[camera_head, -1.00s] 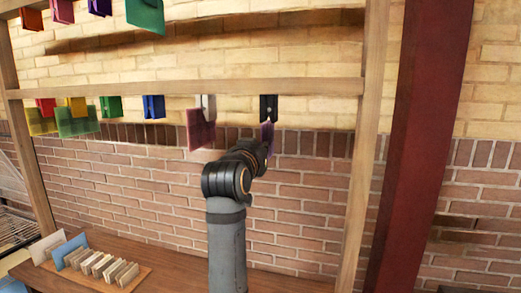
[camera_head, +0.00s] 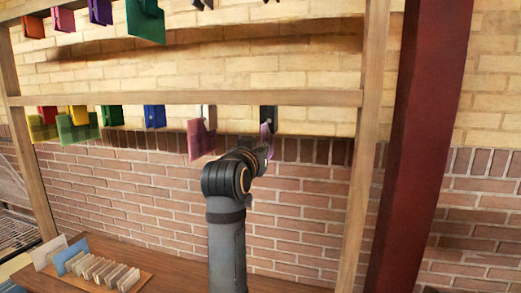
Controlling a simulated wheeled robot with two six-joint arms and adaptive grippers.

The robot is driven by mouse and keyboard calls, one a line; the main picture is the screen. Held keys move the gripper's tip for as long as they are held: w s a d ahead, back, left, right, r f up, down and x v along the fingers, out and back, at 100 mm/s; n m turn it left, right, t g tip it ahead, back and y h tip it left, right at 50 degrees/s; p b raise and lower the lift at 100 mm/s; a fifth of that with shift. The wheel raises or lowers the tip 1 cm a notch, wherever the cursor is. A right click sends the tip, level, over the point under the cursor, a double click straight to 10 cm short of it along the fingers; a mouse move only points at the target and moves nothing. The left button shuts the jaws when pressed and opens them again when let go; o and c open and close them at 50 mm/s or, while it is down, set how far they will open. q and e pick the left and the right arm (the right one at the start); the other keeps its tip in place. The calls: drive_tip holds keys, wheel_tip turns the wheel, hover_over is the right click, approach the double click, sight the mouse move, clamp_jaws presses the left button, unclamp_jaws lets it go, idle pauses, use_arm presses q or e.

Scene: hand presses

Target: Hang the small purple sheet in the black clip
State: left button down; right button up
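The small purple sheet (camera_head: 265,140) shows as a narrow, upright strip at the tip of my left gripper (camera_head: 262,149). The black clip (camera_head: 269,116) hangs from the lower wooden rail. The sheet's upper edge overlaps the clip's lower end in the picture; I cannot tell whether it is between the jaws. My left gripper is just below the clip, at the sheet's lower part. Its fingers are small and mostly hidden by the wrist, so their opening is unclear. My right gripper is not in view.
A white clip with a pink-purple sheet (camera_head: 201,139) hangs close on the left. Further left on the lower rail (camera_head: 180,98) are blue, green, yellow and red clips. A wooden post (camera_head: 362,150) stands right. A card rack (camera_head: 105,269) sits on the bench below.

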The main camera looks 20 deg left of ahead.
use_arm(q)
drive_tip(key=shift+r+p, duration=0.3)
drive_tip(key=shift+r, duration=0.15)
drive_tip(key=c, duration=1.4)
unclamp_jaws()
drive_tip(key=shift+c, duration=0.2)
drive_tip(key=shift+o, duration=0.3)
drive_tip(key=shift+o, duration=0.9)
drive_tip(key=shift+s, duration=0.15)
drive_tip(key=s+b, duration=0.5)
drive_tip(key=s, duration=0.2)
